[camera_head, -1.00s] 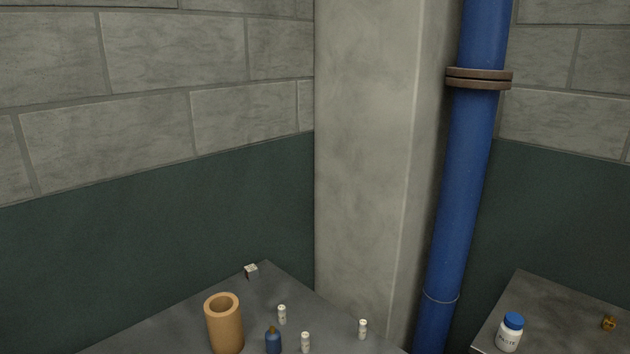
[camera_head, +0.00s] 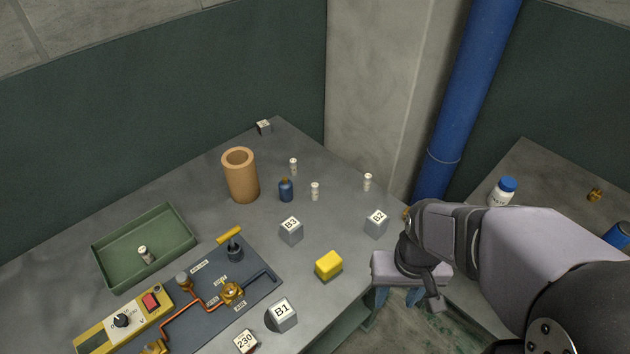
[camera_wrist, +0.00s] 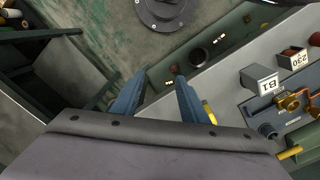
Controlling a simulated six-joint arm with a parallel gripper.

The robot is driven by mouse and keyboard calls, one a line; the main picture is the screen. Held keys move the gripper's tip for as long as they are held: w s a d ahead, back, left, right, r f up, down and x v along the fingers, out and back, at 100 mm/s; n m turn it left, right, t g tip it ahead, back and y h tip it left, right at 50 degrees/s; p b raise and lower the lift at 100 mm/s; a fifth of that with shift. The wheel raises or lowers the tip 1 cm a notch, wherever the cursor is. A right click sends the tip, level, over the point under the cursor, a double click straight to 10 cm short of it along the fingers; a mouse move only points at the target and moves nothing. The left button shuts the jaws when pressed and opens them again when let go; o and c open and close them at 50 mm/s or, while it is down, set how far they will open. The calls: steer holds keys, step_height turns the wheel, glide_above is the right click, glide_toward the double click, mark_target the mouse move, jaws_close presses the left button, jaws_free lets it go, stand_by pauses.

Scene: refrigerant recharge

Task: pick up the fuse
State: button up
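My gripper (camera_head: 398,298) is past the table's right edge, with its blue fingers pointing down. In the wrist view, my gripper (camera_wrist: 160,82) is open, with its two fingers apart and nothing between them. Small white cylinders with markings, which look like fuses, stand on the table: one (camera_head: 293,165) behind the blue bottle, one (camera_head: 315,190) beside it, and one (camera_head: 368,182) nearer the right edge. Another white cylinder (camera_head: 145,254) is in the green tray (camera_head: 165,218). I cannot tell which is the task's fuse. My gripper touches none of them.
On the table (camera_head: 345,215) are a tan cup (camera_head: 241,177), blue bottle (camera_head: 286,190), yellow block (camera_head: 328,266), blocks B1 (camera_head: 283,314), B2 (camera_head: 376,223) and B3 (camera_head: 290,231), and a circuit board (camera_head: 255,265). The wrist view shows a dark cup (camera_wrist: 197,58) below.

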steer(key=w+a+r+t+p, duration=0.1)
steer(key=w+r+p, duration=0.2)
steer(key=r+p, duration=0.5)
steer(key=t+y+b, duration=0.1)
steer(key=t+b, duration=1.1)
steer(key=b, duration=0.2)
glide_above(315, 189)
step_height(315, 189, down, 9)
steer(key=shift+w+r+n+t, duration=0.15)
steer(key=shift+w+n+t, duration=0.15)
steer(key=shift+n, duration=0.1)
steer(key=shift+s+f+p, duration=0.1)
steer(key=shift+f+p, duration=0.65)
steer(key=shift+f, duration=2.75)
steer(key=shift+p+x, duration=0.65)
steer(key=shift+x, duration=1.9)
steer(key=shift+c, duration=0.6)
